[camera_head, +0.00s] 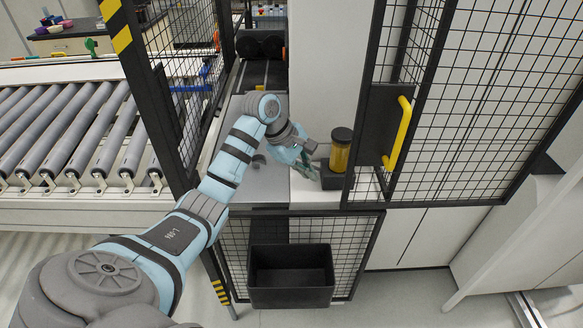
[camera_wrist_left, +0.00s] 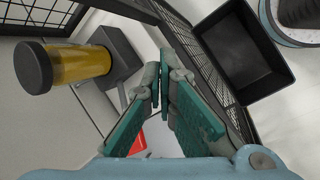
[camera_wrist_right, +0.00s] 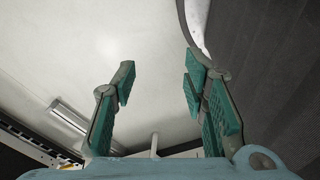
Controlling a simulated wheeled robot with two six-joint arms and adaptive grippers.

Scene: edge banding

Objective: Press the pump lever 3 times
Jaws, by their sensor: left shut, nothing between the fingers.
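The pump (camera_head: 340,155) is a yellow cylinder with a black cap on a dark base, standing on the white ledge beside the mesh door. In the left wrist view the pump (camera_wrist_left: 82,63) lies to the left of the fingers, with its dark grey block (camera_wrist_left: 120,50) close to the fingertips. My right gripper (camera_wrist_right: 158,75) is open and empty, away from the pump.
A mesh door with a yellow handle (camera_head: 398,134) stands right of the pump. A black bin (camera_head: 290,296) hangs below the ledge. A roller conveyor (camera_head: 60,130) is at left, behind a black and yellow post (camera_head: 121,38). A red item (camera_wrist_left: 138,143) shows below the left fingers.

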